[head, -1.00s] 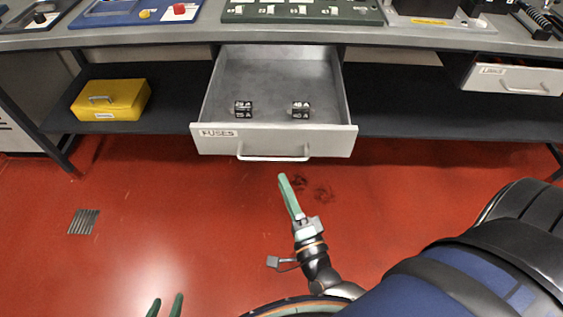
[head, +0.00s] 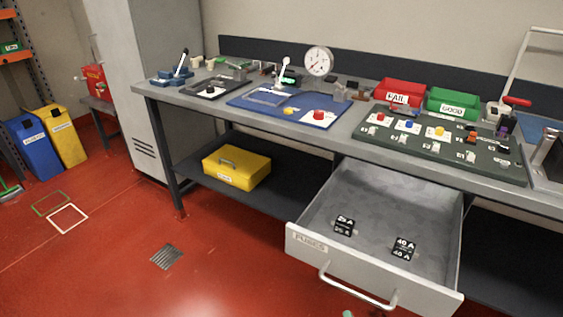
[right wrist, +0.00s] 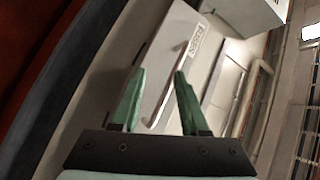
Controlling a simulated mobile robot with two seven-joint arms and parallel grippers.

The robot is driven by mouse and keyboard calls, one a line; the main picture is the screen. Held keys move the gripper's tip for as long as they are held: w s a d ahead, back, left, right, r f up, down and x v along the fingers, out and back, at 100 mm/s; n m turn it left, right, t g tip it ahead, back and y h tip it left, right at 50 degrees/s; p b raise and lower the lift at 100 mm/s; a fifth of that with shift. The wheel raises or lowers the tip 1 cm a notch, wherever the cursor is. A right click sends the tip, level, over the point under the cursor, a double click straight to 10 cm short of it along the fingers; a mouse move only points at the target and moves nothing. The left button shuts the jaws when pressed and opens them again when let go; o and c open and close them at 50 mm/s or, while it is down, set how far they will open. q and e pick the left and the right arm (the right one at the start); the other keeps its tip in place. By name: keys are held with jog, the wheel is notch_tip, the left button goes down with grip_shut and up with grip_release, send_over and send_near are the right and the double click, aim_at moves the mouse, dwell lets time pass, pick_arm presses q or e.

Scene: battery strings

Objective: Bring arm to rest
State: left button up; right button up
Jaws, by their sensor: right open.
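In the right wrist view my right gripper (right wrist: 160,85) is open and empty, its two green fingers apart. A grey drawer front with a bar handle (right wrist: 168,85) and a small label (right wrist: 195,40) lies behind the fingers; I cannot tell whether they touch it. In the head view only a small green tip (head: 347,314) shows at the bottom edge, below the open drawer. My left gripper is not in view.
The open fuse drawer (head: 385,205) holds two black fuse blocks (head: 343,226) (head: 403,248) and juts from the workbench (head: 210,100). A yellow case (head: 237,168) sits on the lower shelf. The red floor (head: 110,265) at left is mostly clear.

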jog(key=s+f+n+g, duration=0.7)
jog(key=f+n+g, duration=0.2)
jog(key=n, duration=0.5)
pick_arm(q)
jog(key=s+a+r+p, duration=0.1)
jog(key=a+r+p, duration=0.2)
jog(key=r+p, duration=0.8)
jog(key=p, duration=0.4)
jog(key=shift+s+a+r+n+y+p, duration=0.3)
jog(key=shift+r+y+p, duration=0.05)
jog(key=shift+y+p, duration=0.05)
pick_arm(e)
notch_tip(320, 180, up, 11)
jog(key=s+d, duration=0.1)
jog(key=d, duration=0.1)
jog(key=shift+s+r+m, duration=0.2)
jog(key=shift+s+m, duration=0.2)
